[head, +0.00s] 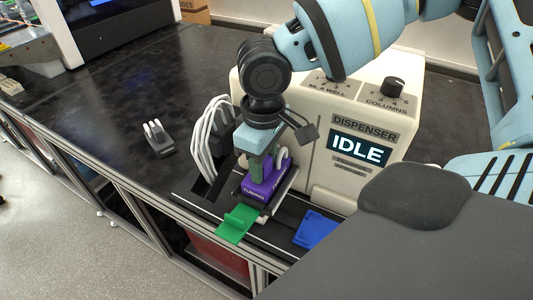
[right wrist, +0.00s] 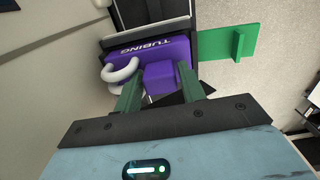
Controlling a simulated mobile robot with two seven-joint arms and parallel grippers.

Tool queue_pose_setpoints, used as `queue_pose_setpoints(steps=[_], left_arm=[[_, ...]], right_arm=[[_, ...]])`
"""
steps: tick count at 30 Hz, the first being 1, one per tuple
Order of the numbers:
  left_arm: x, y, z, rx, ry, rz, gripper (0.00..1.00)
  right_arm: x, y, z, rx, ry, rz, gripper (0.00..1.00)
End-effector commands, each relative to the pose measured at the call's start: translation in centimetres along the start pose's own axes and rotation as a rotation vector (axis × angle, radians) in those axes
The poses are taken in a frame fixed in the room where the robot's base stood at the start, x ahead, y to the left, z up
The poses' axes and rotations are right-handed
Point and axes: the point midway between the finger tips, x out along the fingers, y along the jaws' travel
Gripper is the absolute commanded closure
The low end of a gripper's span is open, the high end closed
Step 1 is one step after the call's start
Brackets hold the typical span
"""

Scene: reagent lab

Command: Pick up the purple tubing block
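The purple tubing block (head: 254,189) sits on the dark bed at the front of the dispenser, labelled TUBING, with white tube loops. My right gripper (head: 262,165) points down onto it from above. In the right wrist view, the block (right wrist: 176,50) has a raised purple grip between my right gripper's green fingers (right wrist: 161,80). The fingers lie against both sides of the grip with no clear gap. A white tube loop (right wrist: 121,73) is beside the left finger. My left gripper is not in view.
The cream dispenser (head: 345,125) reads IDLE and stands right behind the block. A green tab (head: 238,224) and a blue tab (head: 316,231) are at the bench's front edge. White tubes (head: 208,135) hang beside the dispenser.

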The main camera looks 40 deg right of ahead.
Motion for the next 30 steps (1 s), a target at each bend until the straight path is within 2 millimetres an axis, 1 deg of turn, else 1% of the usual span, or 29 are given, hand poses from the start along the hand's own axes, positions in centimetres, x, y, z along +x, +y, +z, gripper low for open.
queue_pose_setpoints(steps=[1, 6, 8, 15, 20, 25, 30], left_arm=[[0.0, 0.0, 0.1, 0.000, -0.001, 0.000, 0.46], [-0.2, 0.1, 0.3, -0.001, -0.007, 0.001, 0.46], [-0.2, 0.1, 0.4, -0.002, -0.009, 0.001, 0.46], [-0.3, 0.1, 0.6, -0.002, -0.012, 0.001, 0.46], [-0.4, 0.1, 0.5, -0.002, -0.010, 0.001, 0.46], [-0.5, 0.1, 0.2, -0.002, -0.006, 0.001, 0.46], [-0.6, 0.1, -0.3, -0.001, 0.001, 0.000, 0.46]], right_arm=[[0.0, 0.0, 0.0, 0.000, 0.000, 0.000, 0.67], [0.0, 0.0, 0.0, 0.000, 0.000, 0.000, 0.89], [0.0, 0.0, 0.0, 0.000, 0.001, 0.000, 0.96], [-0.2, 0.0, 0.0, 0.000, 0.001, 0.001, 0.96], [-1.0, 0.0, -0.1, -0.001, 0.002, 0.002, 0.96], [-3.2, 0.0, -0.1, 0.000, 0.006, 0.002, 0.96], [-6.7, 0.0, -0.1, 0.001, 0.007, 0.003, 0.96]])
